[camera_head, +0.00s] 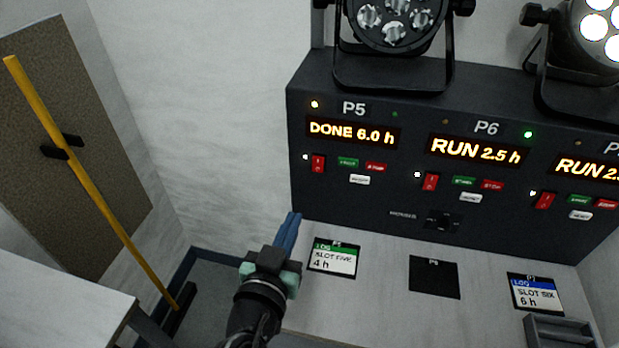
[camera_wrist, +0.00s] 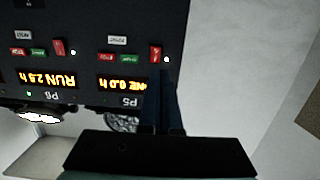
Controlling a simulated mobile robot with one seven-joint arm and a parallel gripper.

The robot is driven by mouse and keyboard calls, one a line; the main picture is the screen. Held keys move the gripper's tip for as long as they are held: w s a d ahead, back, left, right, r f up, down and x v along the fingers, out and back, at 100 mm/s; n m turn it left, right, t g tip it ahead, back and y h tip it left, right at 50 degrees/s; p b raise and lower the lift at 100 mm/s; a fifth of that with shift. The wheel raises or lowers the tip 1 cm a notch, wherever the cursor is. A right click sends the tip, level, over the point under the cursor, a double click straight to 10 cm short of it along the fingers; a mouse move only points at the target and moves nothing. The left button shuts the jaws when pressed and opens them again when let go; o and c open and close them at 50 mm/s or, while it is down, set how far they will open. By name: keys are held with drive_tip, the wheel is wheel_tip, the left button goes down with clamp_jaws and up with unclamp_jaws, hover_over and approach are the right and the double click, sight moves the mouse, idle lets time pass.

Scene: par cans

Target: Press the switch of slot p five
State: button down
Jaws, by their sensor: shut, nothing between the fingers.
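The P5 slot of the dark panel (camera_head: 300,205) shows "DONE 6.0 h" on its display (camera_head: 352,132), with an amber light lit above left. Its red rocker switch (camera_head: 318,163) sits beside a small lit white dot, left of green and red buttons and above a white button (camera_head: 360,180). The switch also shows in the wrist view (camera_wrist: 155,53), which is upside down. My gripper (camera_head: 295,216) is shut and empty, below and left of the switch in the head view, apart from it. In the wrist view its dark fingers (camera_wrist: 160,103) point toward the panel near the switch.
P6 (camera_head: 475,148) and a third slot at right show "RUN". The lamp above P5 (camera_head: 395,22) is unlit; the right one (camera_head: 600,22) is lit. Cards (camera_head: 335,258) and a black pad (camera_head: 434,277) lie on the counter. A yellow pole (camera_head: 90,180) leans at left.

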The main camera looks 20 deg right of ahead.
sight(314, 172)
drive_tip(key=p+x, duration=0.1)
drive_tip(key=x, duration=1.2)
drive_tip(key=shift+d+p, duration=0.1)
drive_tip(key=shift+p, duration=0.3)
drive_tip(key=shift+w, duration=0.1)
drive_tip(key=shift+f, duration=0.1)
